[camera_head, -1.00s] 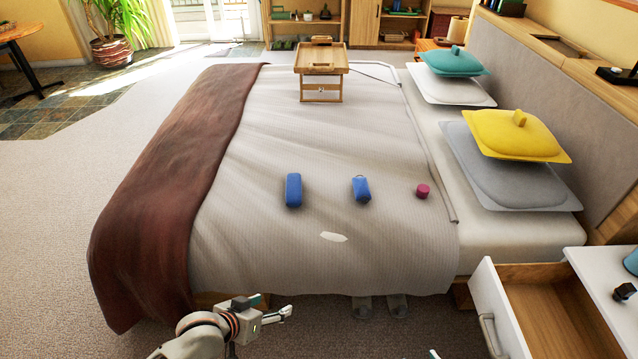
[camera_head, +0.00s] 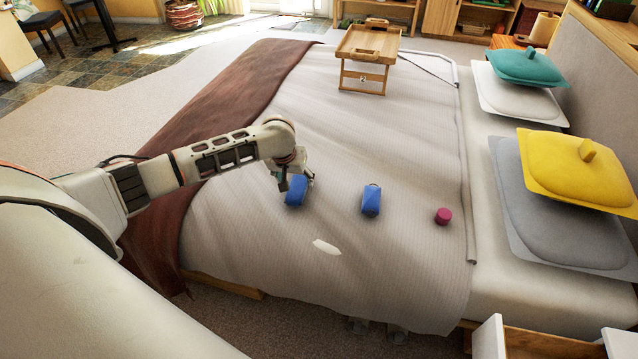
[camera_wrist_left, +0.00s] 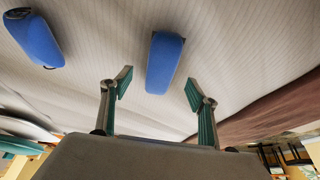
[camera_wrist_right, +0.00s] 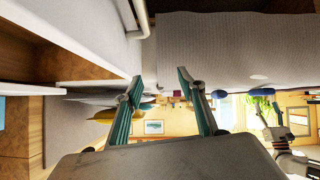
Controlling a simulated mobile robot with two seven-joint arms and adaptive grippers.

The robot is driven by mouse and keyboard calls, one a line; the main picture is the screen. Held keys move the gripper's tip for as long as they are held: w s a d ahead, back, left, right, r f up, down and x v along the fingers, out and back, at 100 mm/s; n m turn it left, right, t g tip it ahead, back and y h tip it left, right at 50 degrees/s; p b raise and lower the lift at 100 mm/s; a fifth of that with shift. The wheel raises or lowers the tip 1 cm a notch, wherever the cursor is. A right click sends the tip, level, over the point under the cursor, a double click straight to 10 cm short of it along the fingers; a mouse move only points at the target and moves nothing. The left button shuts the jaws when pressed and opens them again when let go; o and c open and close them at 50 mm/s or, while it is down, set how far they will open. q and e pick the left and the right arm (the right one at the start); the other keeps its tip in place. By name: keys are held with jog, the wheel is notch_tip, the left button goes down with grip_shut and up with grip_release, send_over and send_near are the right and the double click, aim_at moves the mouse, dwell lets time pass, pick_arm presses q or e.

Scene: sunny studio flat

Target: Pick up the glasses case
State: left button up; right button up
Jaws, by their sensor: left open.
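The glasses case is most likely the plain, elongated blue case (camera_head: 296,194) lying on the bed, left of the other small objects. In the left wrist view the blue case (camera_wrist_left: 164,62) lies ahead, between the two fingertips' lines. My left gripper (camera_head: 296,180) is open, close above the far end of the case, and partly covers it. I cannot tell whether a finger touches it. My right gripper (camera_wrist_right: 160,86) is open and empty, low beside the bed and nightstand; it is outside the head view.
A second blue object with a loop (camera_head: 371,201) and a small magenta cylinder (camera_head: 443,216) stand to the right on the bed. A white patch (camera_head: 326,247) lies nearer. A wooden bed tray (camera_head: 368,45) stands at the far end. Pillows line the right side. An open drawer is at lower right.

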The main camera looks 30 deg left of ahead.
aim_at(297, 185)
pick_arm(q)
jog(key=shift+w+a, duration=0.15)
jog(key=shift+a, duration=0.1)
jog(key=b+x, duration=0.1)
jog(key=x, duration=0.1)
jog(key=shift+f, duration=0.25)
jog(key=shift+w+a+f+b, duration=0.1)
jog(key=shift+f+b, duration=0.1)
jog(key=shift+b, duration=0.1)
jog(key=b+x, duration=0.2)
jog(key=x, duration=0.1)
jog(key=shift+f, duration=0.4)
jog(key=shift+w+f+b, duration=0.3)
jog(key=shift+f, duration=0.25)
jog(key=shift+r, duration=0.3)
jog(key=c, duration=1.1)
jog(key=shift+c, duration=0.8)
pick_arm(e)
jog(key=f, duration=0.1)
jog(key=s+f, duration=0.1)
jog(key=f, duration=0.1)
jog(key=shift+s+d+f+g, duration=0.15)
jog(key=shift+d+f+g, duration=0.1)
jog(key=shift+f+g, duration=0.05)
